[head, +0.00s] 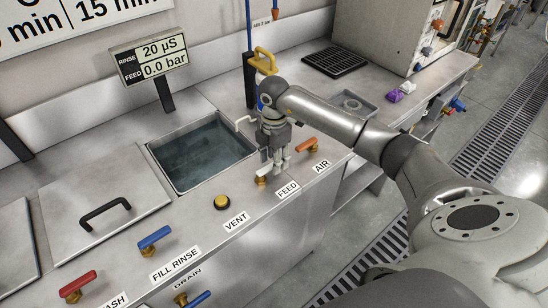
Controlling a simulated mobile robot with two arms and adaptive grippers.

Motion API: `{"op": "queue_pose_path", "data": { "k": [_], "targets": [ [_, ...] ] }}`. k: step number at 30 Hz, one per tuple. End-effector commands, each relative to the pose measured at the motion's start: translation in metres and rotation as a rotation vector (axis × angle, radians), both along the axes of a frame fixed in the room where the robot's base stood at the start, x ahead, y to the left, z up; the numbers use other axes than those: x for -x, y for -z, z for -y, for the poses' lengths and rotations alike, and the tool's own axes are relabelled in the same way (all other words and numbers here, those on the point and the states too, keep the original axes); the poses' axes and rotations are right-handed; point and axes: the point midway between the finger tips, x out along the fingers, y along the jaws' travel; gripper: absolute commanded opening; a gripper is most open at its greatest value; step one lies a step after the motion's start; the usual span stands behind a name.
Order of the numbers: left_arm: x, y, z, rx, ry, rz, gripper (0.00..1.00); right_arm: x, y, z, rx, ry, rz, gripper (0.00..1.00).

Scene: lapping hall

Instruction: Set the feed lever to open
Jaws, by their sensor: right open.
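The feed lever (263,179) stands on the front ledge of the steel bench, just left of the FEED label (287,189). Its pale handle and brass base show only in part, because my right gripper covers some of it. My right gripper (277,166) is open and points down right at the lever. I cannot tell whether its fingers touch the handle or which way the handle points. The display (154,59) reads 20 µS for rinse and 0.0 bar for feed. My left gripper is not in view.
The orange air lever (307,147) is close to the right of my gripper. A yellow vent button (222,202) and blue fill rinse lever (154,238) lie to the left. A water-filled basin (152,151) is behind. A yellow handle (264,61) stands farther back.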

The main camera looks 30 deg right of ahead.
Motion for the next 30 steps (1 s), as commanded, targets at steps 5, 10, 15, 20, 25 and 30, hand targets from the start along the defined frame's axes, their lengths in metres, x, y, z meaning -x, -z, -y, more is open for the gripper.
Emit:
{"op": "queue_pose_path", "data": {
  "k": [5,10,15,20,25,30],
  "targets": [
    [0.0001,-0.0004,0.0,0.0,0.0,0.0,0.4,0.0,0.004,-0.0003,-0.001,-0.001,0.001,0.41],
    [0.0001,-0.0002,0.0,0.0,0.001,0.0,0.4,0.0,0.0038,-0.0004,-0.001,-0.001,0.0,0.39],
    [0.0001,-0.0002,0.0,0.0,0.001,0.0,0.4,0.0,0.0036,-0.0004,-0.001,-0.001,0.0,0.17],
    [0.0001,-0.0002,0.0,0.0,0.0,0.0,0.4,0.0,0.0035,-0.0003,-0.001,-0.001,0.001,0.0],
    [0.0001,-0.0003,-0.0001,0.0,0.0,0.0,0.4,-0.0001,0.0033,-0.0003,-0.001,-0.001,0.001,0.0],
    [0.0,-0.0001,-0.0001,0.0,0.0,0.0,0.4,0.0016,0.0033,0.0031,0.0,-0.006,0.001,0.0]
  ]
}}
